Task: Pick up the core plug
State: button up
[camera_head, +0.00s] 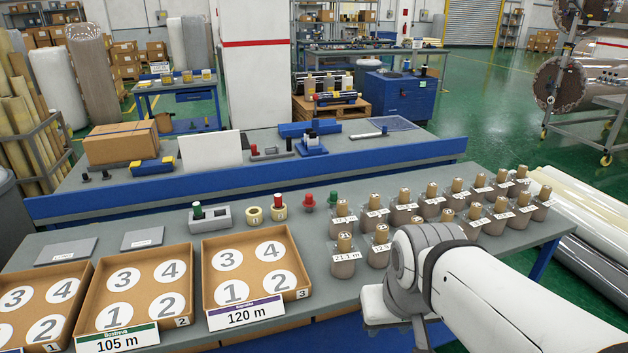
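No label marks the core plug, so I cannot tell for sure which piece it is. Small knobbed pieces stand at the back of the near bench: a green-topped one in a grey block (212,217), a red-topped one (278,207) in a yellow ring, a red one (307,201) and a green one (333,199). Several wrapped rolls (344,262) with brown cylindrical tops and metre labels stand in rows to their right. My white arm comes in from the lower right, to the right of the trays. The gripper's fingertips are not visible.
Cardboard trays (206,262) with numbered circles line the bench's front left, with length signs. Grey plates (142,238) lie behind them. Another yellow ring (254,216) lies near the knobbed pieces. A second bench (370,151) with a box (121,143) stands behind. Long rolls (590,225) lie at right.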

aim_at(334, 198)
jog(key=i, duration=1)
jog(key=u, duration=0.95)
jog(key=k, duration=0.95)
jog(key=z, duration=0.4)
jog(key=i, duration=1)
jog(key=z, duration=0.1)
